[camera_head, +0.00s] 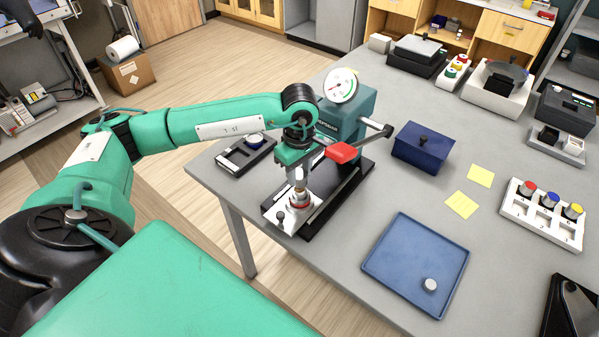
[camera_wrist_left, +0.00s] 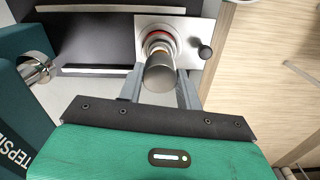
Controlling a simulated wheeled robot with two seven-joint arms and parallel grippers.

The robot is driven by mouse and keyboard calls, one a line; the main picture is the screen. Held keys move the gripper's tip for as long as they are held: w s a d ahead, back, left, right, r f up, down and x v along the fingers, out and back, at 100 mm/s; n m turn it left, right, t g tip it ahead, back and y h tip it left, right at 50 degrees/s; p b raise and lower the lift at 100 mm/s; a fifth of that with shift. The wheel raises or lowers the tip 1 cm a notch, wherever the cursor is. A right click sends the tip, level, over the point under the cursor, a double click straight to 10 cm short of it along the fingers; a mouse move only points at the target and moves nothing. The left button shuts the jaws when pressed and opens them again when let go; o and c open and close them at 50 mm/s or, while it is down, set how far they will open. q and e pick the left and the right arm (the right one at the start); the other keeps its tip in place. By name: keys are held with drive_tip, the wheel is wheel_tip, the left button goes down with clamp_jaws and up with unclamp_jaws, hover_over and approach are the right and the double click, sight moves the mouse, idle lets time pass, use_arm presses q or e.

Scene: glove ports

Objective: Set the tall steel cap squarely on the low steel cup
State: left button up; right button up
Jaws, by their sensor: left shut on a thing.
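The tall steel cap (camera_wrist_left: 160,73) is a plain metal cylinder between the two fingers of my left gripper (camera_wrist_left: 160,92), which is shut on it. In the head view my left gripper (camera_head: 299,177) points down at the press base. The low steel cup (camera_wrist_left: 156,40) shows just past the cap, with a red ring around it, on a pale plate. The cap hides part of the cup, and I cannot tell whether the two touch or whether the cap is square. My right gripper is not in view.
The green press (camera_head: 350,110) with a dial and a red-gripped lever stands close beside my left gripper. A black knob (camera_wrist_left: 205,52) rises from the pale plate. A blue tray (camera_head: 380,265) holding a small metal piece (camera_head: 430,285) and a blue lidded box (camera_head: 423,150) are to the right.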

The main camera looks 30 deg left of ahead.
sight(300, 174)
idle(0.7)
use_arm(q)
drive_tip(key=shift+b, duration=0.4)
drive_tip(key=shift+f+b, duration=1.85)
drive_tip(key=shift+b, duration=0.15)
drive_tip(key=o, duration=1.1)
drive_tip(key=shift+c, duration=0.2)
drive_tip(key=shift+r, duration=0.1)
wheel_tip(300, 174, up, 14)
drive_tip(key=b, duration=0.3)
